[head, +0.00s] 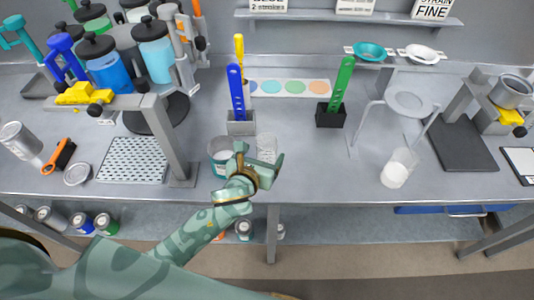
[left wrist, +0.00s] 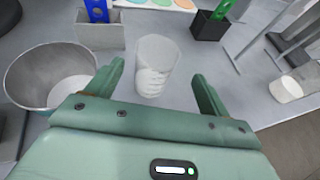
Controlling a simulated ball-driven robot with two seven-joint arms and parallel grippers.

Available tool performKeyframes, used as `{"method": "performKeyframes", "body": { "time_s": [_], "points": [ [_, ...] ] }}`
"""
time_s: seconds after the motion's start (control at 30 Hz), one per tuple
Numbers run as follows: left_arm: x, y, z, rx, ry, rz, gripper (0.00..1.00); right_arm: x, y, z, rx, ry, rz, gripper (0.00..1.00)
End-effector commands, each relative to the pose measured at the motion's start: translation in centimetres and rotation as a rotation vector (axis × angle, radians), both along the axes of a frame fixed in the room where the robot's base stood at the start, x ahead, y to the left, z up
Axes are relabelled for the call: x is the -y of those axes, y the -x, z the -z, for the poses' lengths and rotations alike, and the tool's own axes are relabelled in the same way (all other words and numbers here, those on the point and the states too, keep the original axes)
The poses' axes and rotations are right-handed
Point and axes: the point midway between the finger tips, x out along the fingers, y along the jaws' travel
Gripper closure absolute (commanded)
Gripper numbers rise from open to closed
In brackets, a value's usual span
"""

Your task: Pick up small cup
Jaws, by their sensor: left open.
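A small clear cup (head: 267,145) with white graduation marks stands upright near the front edge of the table. In the left wrist view the cup (left wrist: 154,58) stands ahead, in line with the gap between my fingers. My left gripper (head: 261,157) is open and empty, just in front of the cup. Its fingers (left wrist: 157,74) point at the cup, one toward each side, and I see no grip on it. My right gripper is not in view.
A metal container (head: 219,150) with white contents stands close to the left of the small cup. Behind are a grey holder (head: 241,127) with a blue tool and a black holder (head: 330,119) with a green tool.

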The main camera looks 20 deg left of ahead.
Motion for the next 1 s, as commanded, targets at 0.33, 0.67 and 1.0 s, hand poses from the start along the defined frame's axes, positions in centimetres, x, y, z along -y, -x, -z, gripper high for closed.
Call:
{"method": "performKeyframes", "body": {
  "time_s": [0.33,0.67,1.0],
  "points": [
    [-0.4,-3.8,1.5,0.0,0.003,-0.002,0.2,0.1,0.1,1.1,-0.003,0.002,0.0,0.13],
    [-0.3,-6.2,2.3,-0.001,0.002,0.0,0.2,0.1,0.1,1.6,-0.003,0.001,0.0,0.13],
    [-0.3,-6.1,2.3,-0.001,0.002,0.0,0.69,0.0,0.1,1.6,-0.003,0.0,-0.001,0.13]
  ]
}}
